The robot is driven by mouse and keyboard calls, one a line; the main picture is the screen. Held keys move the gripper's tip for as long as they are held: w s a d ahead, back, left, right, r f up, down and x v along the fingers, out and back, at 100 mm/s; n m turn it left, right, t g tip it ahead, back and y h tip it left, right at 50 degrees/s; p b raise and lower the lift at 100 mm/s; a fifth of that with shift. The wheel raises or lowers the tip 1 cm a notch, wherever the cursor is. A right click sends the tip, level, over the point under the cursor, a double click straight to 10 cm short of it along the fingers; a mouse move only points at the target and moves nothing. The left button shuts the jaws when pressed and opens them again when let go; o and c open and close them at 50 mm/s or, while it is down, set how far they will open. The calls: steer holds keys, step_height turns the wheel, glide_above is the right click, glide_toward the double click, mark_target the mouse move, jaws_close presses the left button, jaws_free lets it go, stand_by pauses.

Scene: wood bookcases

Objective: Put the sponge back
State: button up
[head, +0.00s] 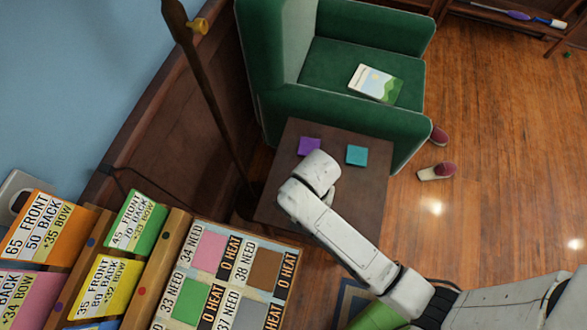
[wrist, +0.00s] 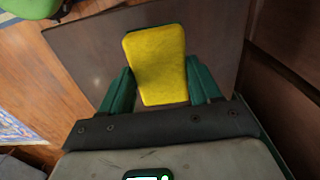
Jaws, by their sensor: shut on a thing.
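A yellow sponge (wrist: 155,55) is between the two green fingers of my gripper (wrist: 158,82) in the wrist view. The fingers are shut on its sides, and its far part sticks out beyond them. Behind it is the dark brown top of a small table (wrist: 90,45). I cannot tell whether the sponge touches the tabletop or hangs above it. In the head view my white arm reaches over this table (head: 358,205), and its end hides the gripper and the sponge.
A purple square (head: 309,145) and a teal square (head: 357,155) lie on the table's far part. A green armchair (head: 330,110) with a book (head: 375,83) stands behind. A dark pole (head: 215,95) rises at left. Colored sign boards (head: 215,275) fill the lower left. Shoes (head: 437,172) lie on the floor.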

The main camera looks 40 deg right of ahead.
steer(key=w+f, duration=0.3)
steer(key=w+f+b, duration=0.1)
steer(key=w+f, duration=0.2)
steer(key=shift+w+a+f, duration=0.2)
steer(key=shift+w+f, duration=0.1)
steer(key=shift+w, duration=0.1)
steer(key=shift+w+f, duration=0.2)
steer(key=shift+f, duration=1.55)
steer(key=shift+f+b, duration=0.1)
steer(key=shift+b, duration=0.2)
steer(key=o, duration=1)
step_height(320, 180, up, 12)
steer(key=shift+r+p, duration=0.15)
steer(key=shift+p, duration=0.65)
